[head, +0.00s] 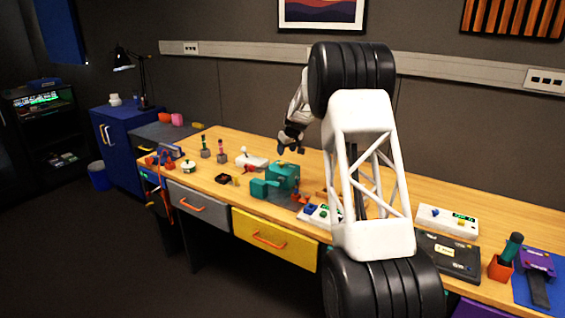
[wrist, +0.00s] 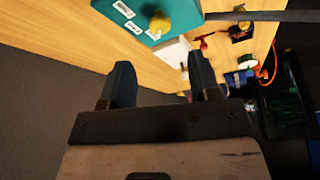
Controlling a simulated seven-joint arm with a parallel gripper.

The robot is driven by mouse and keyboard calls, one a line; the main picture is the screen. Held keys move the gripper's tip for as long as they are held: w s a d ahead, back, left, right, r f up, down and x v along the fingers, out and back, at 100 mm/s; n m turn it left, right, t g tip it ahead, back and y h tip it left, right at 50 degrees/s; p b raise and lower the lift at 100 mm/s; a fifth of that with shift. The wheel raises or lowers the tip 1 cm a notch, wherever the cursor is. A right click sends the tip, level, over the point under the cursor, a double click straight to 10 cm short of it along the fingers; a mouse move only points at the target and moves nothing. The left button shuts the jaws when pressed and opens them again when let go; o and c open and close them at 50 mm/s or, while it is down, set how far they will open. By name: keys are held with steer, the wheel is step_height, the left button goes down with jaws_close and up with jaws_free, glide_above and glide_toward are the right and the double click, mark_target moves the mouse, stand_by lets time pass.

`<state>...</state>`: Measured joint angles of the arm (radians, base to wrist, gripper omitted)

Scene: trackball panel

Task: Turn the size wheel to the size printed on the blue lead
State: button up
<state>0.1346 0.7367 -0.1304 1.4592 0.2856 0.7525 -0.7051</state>
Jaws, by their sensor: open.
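My gripper (head: 291,143) is raised above the middle of the bench in the head view. In the wrist view its two dark fingers (wrist: 160,72) are apart with nothing between them. A teal machine (head: 285,175) stands on the bench below and in front of it. A teal body with white labels and a yellow round knob (wrist: 160,22) shows at the top of the wrist view, beyond the fingers and apart from them. I cannot tell which part is the size wheel. I cannot pick out the blue lead or read any printed size.
A small white round item (head: 189,167) and upright tools (head: 221,152) stand to the left. A dark panel (head: 447,256), a white box (head: 446,221), an orange cup (head: 501,268) and a purple device (head: 538,262) stand at right. My arm hides part of the bench.

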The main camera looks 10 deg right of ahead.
mark_target(282, 163)
steer(key=shift+f, duration=0.1)
steer(key=shift+x, duration=3.8)
steer(key=c, duration=0.9)
